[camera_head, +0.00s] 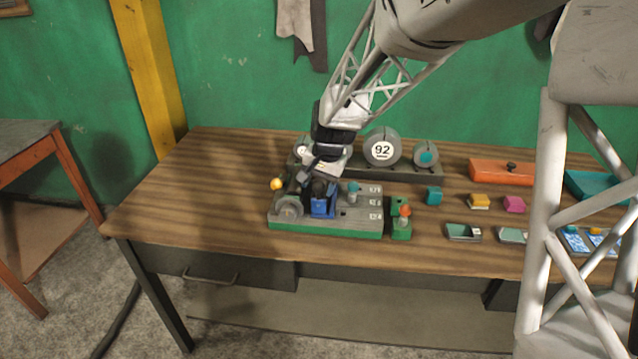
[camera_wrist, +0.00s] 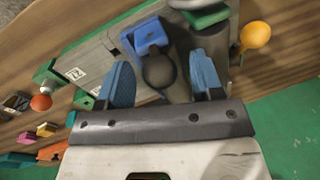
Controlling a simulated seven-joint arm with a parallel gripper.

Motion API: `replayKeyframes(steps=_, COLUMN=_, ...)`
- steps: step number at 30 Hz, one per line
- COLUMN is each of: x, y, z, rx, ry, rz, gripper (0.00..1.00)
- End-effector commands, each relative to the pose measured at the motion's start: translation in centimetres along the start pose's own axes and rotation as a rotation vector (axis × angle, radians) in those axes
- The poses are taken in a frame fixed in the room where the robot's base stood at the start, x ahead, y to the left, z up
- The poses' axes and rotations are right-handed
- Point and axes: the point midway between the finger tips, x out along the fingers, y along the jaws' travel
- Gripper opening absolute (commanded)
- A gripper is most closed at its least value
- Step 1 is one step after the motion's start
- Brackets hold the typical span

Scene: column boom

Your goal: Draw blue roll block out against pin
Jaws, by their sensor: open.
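The blue roll block (camera_head: 322,206) sits on the left part of a grey-topped green fixture (camera_head: 350,222). In the wrist view the blue block (camera_wrist: 150,36) shows beyond a dark round knob (camera_wrist: 160,71). My gripper (camera_head: 318,184) is low over the block. In the wrist view my gripper (camera_wrist: 160,62) is open, with one blue finger on each side of the knob; contact is not clear. A grey round roll (camera_head: 289,207) lies left of the block. I cannot tell which part is the pin.
A yellow ball (camera_head: 277,184) stands at the fixture's back left and a teal peg (camera_head: 353,187) on its top. A green stand with an orange knob (camera_head: 404,211) is just right. Behind is a rack with a round 92 dial (camera_head: 382,149). Small blocks and trays lie further right.

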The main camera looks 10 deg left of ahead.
Motion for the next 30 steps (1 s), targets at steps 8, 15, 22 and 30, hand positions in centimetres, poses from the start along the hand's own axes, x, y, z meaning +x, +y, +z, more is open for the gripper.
replayKeyframes(steps=8, x=0.0, y=0.0, z=0.0, rx=0.0, ry=0.0, rz=0.0, gripper=0.34)
replayKeyframes(steps=15, x=0.0, y=0.0, z=0.0, rx=0.0, ry=0.0, rz=0.0, gripper=0.0)
replayKeyframes(steps=22, x=-0.2, y=0.7, z=-0.2, rx=0.001, ry=0.001, rz=0.0, gripper=0.0)
replayKeyframes(steps=30, x=-0.7, y=3.1, z=-0.7, rx=0.002, ry=0.001, rz=0.0, gripper=0.0)
